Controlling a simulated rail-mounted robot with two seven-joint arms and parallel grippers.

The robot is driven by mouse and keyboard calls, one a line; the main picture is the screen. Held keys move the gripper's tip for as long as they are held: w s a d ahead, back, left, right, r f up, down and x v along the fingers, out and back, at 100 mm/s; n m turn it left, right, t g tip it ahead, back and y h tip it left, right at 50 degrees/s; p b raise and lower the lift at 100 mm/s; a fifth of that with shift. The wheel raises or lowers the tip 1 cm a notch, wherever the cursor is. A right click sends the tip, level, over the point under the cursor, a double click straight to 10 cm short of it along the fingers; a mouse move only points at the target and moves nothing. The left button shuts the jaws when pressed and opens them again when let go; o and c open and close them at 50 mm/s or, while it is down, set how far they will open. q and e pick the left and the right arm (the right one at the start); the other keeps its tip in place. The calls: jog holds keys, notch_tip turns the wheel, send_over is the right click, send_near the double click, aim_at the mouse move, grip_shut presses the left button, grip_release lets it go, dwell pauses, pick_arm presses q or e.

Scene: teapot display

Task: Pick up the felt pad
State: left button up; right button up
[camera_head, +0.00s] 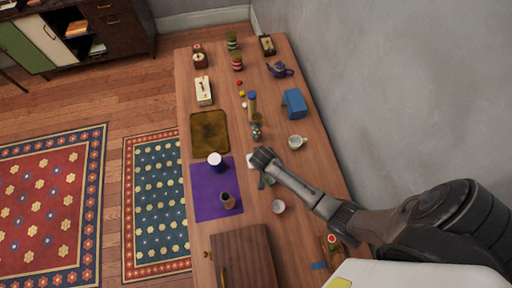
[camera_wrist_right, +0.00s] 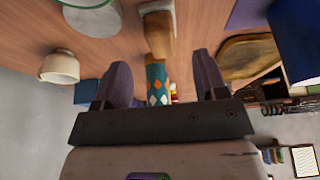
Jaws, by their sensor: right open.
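I cannot tell for sure which thing is the felt pad. A small flat blue piece (camera_head: 319,266) lies at the table's near right. A small white thing (camera_head: 251,160) shows just left of my right gripper (camera_head: 262,157), partly hidden by it. A large flat purple cloth (camera_head: 204,197) lies at the table's left side. My right gripper also shows in the wrist view (camera_wrist_right: 163,80), open, with its two fingers apart and nothing visibly held. A teal patterned cylinder (camera_wrist_right: 157,88) shows beyond the gap between them. My left gripper is not in view.
A brown tray (camera_head: 209,132), a white-and-dark cup (camera_head: 215,160) and a dark jug (camera_head: 228,201) stand left. A white mug (camera_head: 298,142), blue box (camera_head: 294,103) and small bowl (camera_head: 278,207) stand right. A wooden box (camera_head: 243,258) is nearest. A wall borders the right.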

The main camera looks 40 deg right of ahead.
jog(key=shift+w+b+x, duration=0.1)
jog(key=shift+b+x, duration=0.2)
jog(key=shift+x, duration=1.25)
jog(key=shift+w+b+x, duration=0.15)
jog(key=shift+b+x, duration=0.15)
jog(key=shift+x, duration=1.25)
jog(key=shift+d+r, duration=0.1)
jog(key=shift+r, duration=0.05)
jog(key=c, duration=1)
